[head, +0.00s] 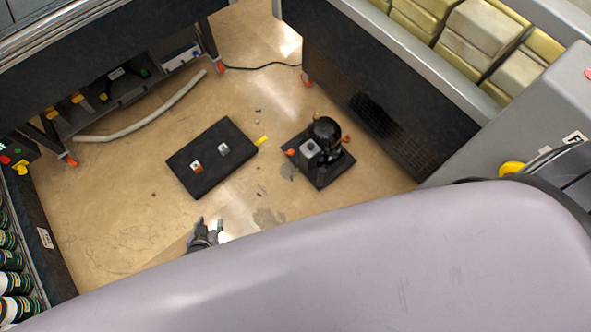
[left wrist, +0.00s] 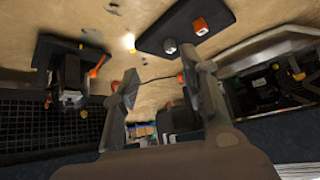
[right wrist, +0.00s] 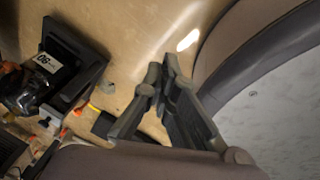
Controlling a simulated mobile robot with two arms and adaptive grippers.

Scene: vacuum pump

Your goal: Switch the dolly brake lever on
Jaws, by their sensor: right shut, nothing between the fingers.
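A flat black platform (head: 212,180) lies on the floor with two small blocks on top, one red and white (head: 196,168), one grey (head: 223,149). A yellow lever-like piece (head: 262,140) sticks out at its right corner. Beside it a black pump (head: 325,130) stands on a dark square base (head: 335,174), with orange parts around it. I cannot tell which piece is the brake lever. My left gripper (head: 208,226) is open and empty, apart from the platform's near edge; its spread fingers show in the left wrist view (left wrist: 160,82). My right gripper (right wrist: 163,72) is shut and empty, hidden in the head view.
Dark benches line the left, back and right. A pale hose (head: 145,122) and a black cable (head: 265,66) lie on the floor at the back. A grey cabinet (head: 520,130) stands at the right. Open floor lies left of the platform.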

